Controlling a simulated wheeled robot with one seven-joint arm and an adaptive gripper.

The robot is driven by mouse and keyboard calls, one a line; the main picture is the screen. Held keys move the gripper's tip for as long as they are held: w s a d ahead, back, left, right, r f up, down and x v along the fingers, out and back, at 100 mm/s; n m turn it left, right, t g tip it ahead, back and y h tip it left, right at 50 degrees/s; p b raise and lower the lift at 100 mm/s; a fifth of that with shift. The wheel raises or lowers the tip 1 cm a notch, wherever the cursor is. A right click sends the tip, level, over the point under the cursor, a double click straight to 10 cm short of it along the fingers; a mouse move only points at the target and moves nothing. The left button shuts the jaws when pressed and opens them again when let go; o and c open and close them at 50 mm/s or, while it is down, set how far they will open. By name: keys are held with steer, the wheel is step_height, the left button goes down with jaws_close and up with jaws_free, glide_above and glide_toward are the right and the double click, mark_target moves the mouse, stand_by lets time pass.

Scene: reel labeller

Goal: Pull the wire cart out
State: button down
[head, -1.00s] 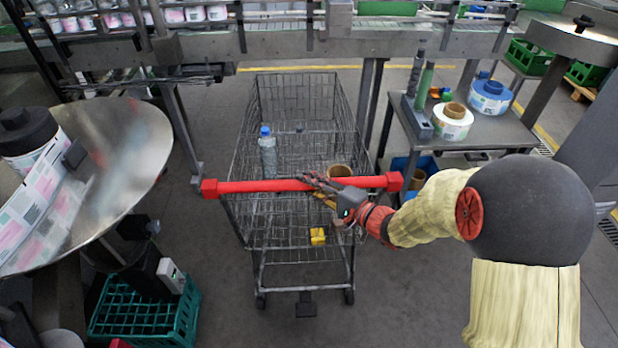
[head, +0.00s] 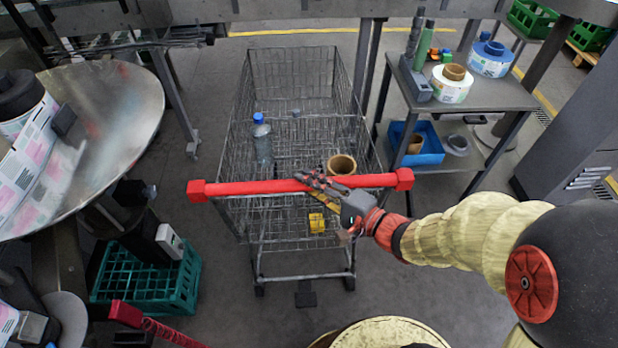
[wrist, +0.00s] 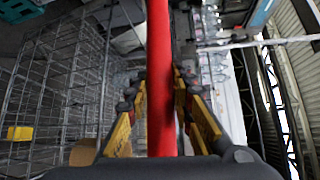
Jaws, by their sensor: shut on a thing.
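The wire cart (head: 300,80) stands in the middle of the head view, on the floor, with its red handle bar (head: 250,187) across the near end. My gripper (head: 312,181) is shut on the red handle, right of its middle. In the wrist view the handle (wrist: 160,60) runs between the two yellow-and-black fingers of my gripper (wrist: 160,95). In the cart are a clear bottle with a blue cap (head: 262,140), a brown cardboard core (head: 341,164) and a yellow block (head: 317,222).
A round metal table (head: 130,100) is close on the left, with a green crate (head: 150,290) below it. A grey shelf table (head: 500,90) with label rolls and a blue bin (head: 428,150) stands close on the right. A conveyor frame crosses behind the cart.

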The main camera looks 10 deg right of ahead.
steer(key=shift+s+f, duration=0.1)
steer(key=shift+f, duration=0.05)
steer(key=c, duration=1.6)
jaws_free()
steer(key=shift+c, duration=0.2)
steer(key=shift+o, duration=0.5)
steer(key=shift+d, duration=0.1)
steer(key=v, duration=1.1)
steer(key=shift+s+d, duration=0.2)
steer(key=shift+s, duration=0.15)
